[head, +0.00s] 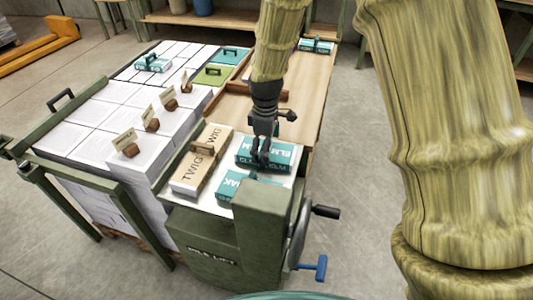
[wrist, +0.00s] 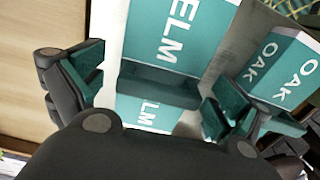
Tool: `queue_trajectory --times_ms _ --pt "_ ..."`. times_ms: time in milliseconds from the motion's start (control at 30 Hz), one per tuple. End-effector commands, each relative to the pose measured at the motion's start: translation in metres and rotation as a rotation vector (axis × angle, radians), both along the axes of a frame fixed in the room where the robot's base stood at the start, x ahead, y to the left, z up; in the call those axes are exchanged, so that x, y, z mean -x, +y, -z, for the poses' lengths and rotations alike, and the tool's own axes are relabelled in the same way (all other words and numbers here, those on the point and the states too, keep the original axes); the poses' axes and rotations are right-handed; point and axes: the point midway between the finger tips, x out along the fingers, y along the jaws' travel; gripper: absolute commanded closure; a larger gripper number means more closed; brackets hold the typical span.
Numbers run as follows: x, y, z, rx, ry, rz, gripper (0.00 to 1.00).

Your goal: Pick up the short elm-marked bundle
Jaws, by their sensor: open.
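The teal elm bundle (head: 279,152), marked ELM, lies on the pale bed of a green machine. In the wrist view the elm bundle (wrist: 176,30) has a dark raised grip (wrist: 158,84) across it. My gripper (head: 260,158) is open and points down just over the bundle. In the wrist view my gripper (wrist: 155,95) has its fingers apart, one on either side of the raised grip. I see no finger closed on it. The gripper hides part of the bundle in the head view.
A teal OAK bundle (head: 234,188) lies close in front; it shows near the right finger in the wrist view (wrist: 280,68). A tan TWIG bundle (head: 198,170) lies left. The green machine (head: 262,225) has a crank at right. White paper stacks (head: 95,148) stand left.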

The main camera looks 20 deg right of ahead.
Motion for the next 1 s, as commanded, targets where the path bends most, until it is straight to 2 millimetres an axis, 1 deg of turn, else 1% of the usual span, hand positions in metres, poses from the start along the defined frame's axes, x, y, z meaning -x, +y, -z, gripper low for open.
queue_trajectory --times_ms 33,133,367,400,467,600,700,1000 --pt "0.0 0.0 0.008 0.001 0.003 -0.001 0.0" --pt "0.0 0.0 0.016 0.0 0.0 0.0 0.0" --pt "0.0 0.0 0.018 0.0 -0.001 0.001 0.0" --pt "0.0 0.0 0.018 0.0 -0.001 0.001 0.04" --pt "0.0 0.0 0.018 0.0 -0.001 0.0 0.15" --pt "0.0 0.0 0.018 0.0 0.0 0.001 0.4" --pt "0.0 0.0 0.018 0.0 0.0 0.001 0.56" --pt "-0.001 0.0 0.014 0.0 -0.001 0.0 0.56"
